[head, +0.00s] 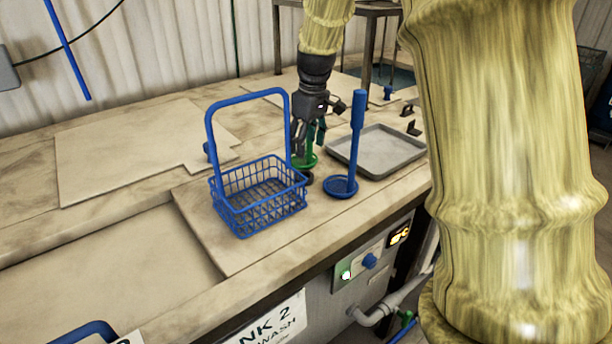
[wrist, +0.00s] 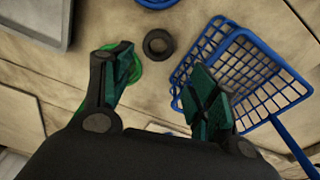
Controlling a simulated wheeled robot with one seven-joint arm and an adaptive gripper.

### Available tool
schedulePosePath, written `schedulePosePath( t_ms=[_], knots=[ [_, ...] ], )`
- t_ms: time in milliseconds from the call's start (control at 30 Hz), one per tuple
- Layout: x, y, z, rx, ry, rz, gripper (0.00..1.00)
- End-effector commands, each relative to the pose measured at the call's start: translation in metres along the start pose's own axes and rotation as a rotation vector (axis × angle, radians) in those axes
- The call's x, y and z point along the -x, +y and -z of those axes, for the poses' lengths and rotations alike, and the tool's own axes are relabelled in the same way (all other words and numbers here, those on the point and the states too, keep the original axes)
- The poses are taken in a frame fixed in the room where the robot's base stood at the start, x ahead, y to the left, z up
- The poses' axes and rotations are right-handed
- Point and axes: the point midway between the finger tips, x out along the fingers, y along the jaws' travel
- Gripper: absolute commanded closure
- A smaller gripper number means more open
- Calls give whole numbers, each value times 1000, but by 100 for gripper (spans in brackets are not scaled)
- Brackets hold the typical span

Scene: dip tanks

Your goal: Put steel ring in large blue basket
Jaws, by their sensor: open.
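The steel ring (wrist: 147,45) is a small dark ring lying flat on the bench, just ahead of my fingertips in the wrist view. In the head view the dark ring (head: 308,179) shows small, beside the basket's right side. The blue wire basket (head: 258,212) stands upright on the bench with its tall handle raised and looks empty. It also shows in the wrist view (wrist: 262,100), right of the ring. My gripper (wrist: 160,72) is open and empty, pointing down above the bench, with its fingers apart. In the head view my gripper (head: 311,145) is behind the basket's right side.
A blue dish with an upright post (head: 356,130) stands right of the ring. A green dish (wrist: 132,77) lies below my left finger in the wrist view. A grey tray (head: 376,152) is farther right. Another blue handle (head: 85,330) shows at bottom left.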

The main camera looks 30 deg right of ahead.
Motion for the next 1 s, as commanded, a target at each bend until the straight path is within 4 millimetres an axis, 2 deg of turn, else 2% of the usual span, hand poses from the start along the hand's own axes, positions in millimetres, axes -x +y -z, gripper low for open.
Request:
schedulePosePath(
  t_ms=[300, 667, 1000],
  knots=[
    [-39, 2, -3, -4, -2, 2, 40],
    [-59, 1, -2, -3, -3, 2, 40],
    [-94, 0, -1, -3, -2, 2, 40]
  ],
)
